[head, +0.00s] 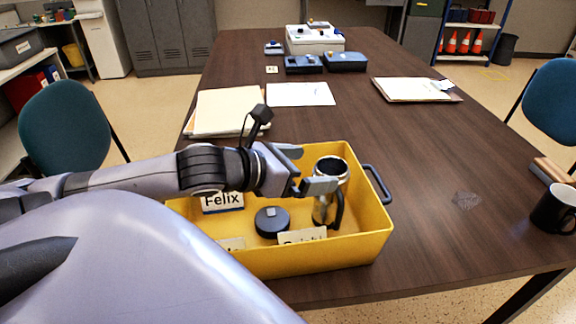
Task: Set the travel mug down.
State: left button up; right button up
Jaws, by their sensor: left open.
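The travel mug (325,207) is a steel cup with a dark rim and a black handle. It stands upright inside the yellow crate (345,252), towards its right side. My left gripper (322,184) comes in from the left at the mug's upper part, with its jaws open. One finger hides part of the mug, and I cannot tell whether it touches. A dark round lid (272,222) lies in the crate to the left of the mug. My right gripper is not in view.
The crate holds name cards, one reading Felix (222,202), and has a grey side handle (377,184). A black mug (554,209) stands at the table's right edge. Folders (222,110) and papers (300,94) lie behind the crate.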

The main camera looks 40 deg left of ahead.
pick_arm(q)
jog(key=shift+p+v, duration=1.2)
jog(key=shift+v, duration=0.85)
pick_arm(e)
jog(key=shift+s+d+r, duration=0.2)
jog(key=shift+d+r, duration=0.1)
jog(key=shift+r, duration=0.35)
pick_arm(q)
jog(key=shift+d+r, duration=0.1)
